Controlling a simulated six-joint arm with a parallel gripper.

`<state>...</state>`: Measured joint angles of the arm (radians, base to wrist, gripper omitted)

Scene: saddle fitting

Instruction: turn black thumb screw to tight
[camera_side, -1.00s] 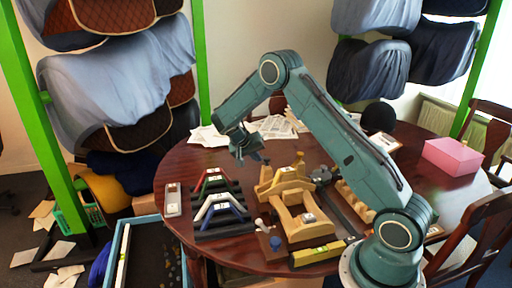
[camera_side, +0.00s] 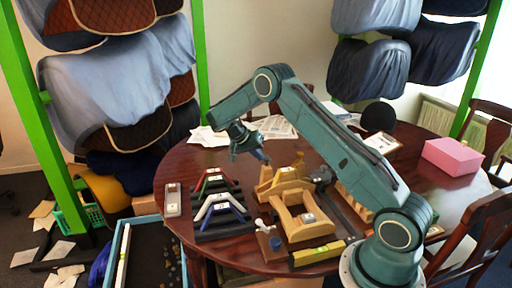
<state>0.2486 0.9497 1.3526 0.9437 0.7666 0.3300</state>
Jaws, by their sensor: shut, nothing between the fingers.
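My gripper (camera_side: 262,157) hangs from the wrist above the back part of the round table, a little behind and left of the wooden saddle fixture (camera_side: 306,224). It is shut with nothing in it and touches nothing that I can make out. A dark, knob-like part (camera_side: 321,175) sits at the back right of the fixture; I cannot tell whether it is the black thumb screw. Its thread and how tight it is do not show at this size.
A rack with red, white and blue angled pieces (camera_side: 222,210) stands left of the fixture. A yellow level (camera_side: 318,254) lies along the front edge. A pink box (camera_side: 452,157) and a black ball-like object (camera_side: 378,117) stand at the right and back. Papers (camera_side: 273,127) lie behind.

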